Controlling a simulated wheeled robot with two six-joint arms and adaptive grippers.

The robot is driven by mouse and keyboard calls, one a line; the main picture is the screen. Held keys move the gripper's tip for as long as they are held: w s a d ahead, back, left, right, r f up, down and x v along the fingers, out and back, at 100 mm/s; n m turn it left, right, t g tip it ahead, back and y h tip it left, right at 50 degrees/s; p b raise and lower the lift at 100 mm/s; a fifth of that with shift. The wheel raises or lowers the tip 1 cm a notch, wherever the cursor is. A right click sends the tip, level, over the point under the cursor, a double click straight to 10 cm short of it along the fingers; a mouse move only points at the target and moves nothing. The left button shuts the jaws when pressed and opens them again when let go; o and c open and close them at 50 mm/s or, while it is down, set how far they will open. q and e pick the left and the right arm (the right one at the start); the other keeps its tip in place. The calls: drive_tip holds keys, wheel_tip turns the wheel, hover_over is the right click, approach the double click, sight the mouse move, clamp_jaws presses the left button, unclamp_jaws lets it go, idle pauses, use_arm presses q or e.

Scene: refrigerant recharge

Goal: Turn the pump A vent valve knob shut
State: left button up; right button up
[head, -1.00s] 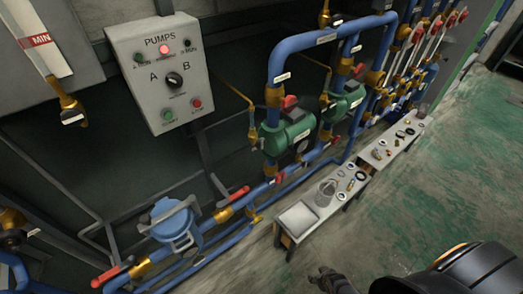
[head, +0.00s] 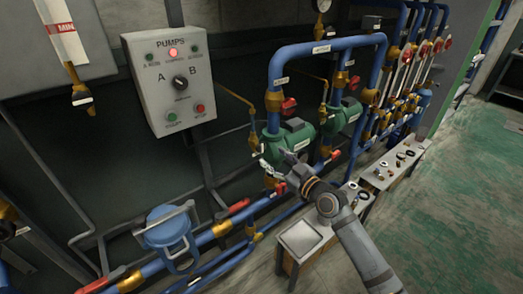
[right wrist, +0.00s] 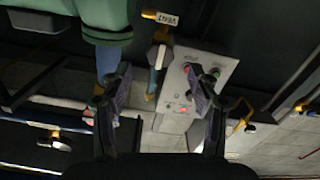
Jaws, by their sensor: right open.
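The green pump A (head: 288,140) sits on the blue pipework in the middle of the head view. A brass vent fitting (head: 254,142) stands at its left side, with a thin brass tube rising from it. In the right wrist view, a VENT tag (right wrist: 167,18) hangs at the top centre on brass parts; I cannot tell the knob's turn position. My right gripper (head: 274,161) is just in front of the pump's lower left. It is open and empty, with its fingers apart in the wrist view (right wrist: 163,90) and the tagged fitting beyond the gap. My left gripper is not visible.
The grey PUMPS control box (head: 169,82) hangs on the wall at left. A second green pump (head: 346,113) stands to the right. Red-handled valves and blue pipes crowd around. A low bench (head: 299,247) with small parts stands in front; green floor at right is clear.

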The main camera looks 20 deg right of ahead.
sight(261, 149)
drive_tip(key=x, duration=0.7)
drive_tip(key=shift+w+a+f+p, duration=0.1)
drive_tip(key=shift+w+p, duration=0.15)
drive_tip(key=shift+p, duration=0.1)
drive_tip(key=c, duration=1.2)
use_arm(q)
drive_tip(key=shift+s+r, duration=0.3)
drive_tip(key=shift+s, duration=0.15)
use_arm(e)
drive_tip(key=m, duration=0.8)
drive_tip(key=shift+s+a, duration=0.1)
drive_tip(key=m+p, duration=0.1)
drive_tip(key=m, duration=0.4)
drive_tip(key=shift+r+m+p, duration=0.2)
drive_tip(key=shift+m+p, duration=0.2)
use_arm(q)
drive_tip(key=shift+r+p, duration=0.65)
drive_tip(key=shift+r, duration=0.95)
use_arm(e)
drive_tip(key=shift+a+m, duration=0.1)
drive_tip(key=shift+m, duration=2)
